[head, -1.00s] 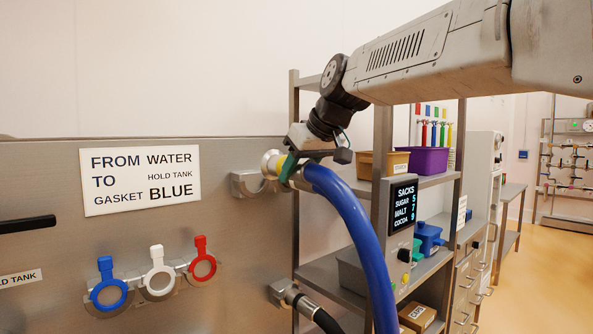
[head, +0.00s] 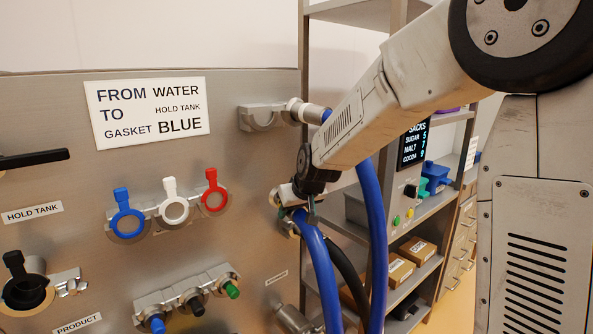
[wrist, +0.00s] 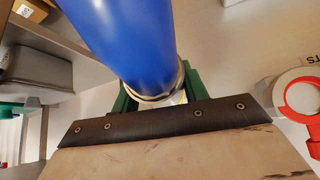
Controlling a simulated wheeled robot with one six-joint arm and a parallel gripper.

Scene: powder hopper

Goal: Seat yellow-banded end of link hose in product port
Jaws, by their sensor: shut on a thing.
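My gripper (head: 300,208) is shut on one end of the blue link hose (head: 316,250), in front of the panel's right part. In the wrist view, the green jaws (wrist: 157,95) close around the metal collar below the blue hose (wrist: 120,40). A pale yellowish bit shows there, but the band is mostly hidden. The hose's other end (head: 296,111) sits in the upper right holder (head: 262,118). A dark round port (head: 27,290) with a black handle is at lower left, just above the PRODUCT label (head: 77,324). The held end is well right of it.
Blue (head: 127,222), white (head: 174,211) and red (head: 215,197) ring gaskets hang on the panel between hose and port. Below them is a rack with blue, black and green-tipped parts (head: 188,299). A black hose (head: 347,270) hangs behind the held hose. Shelves stand at right.

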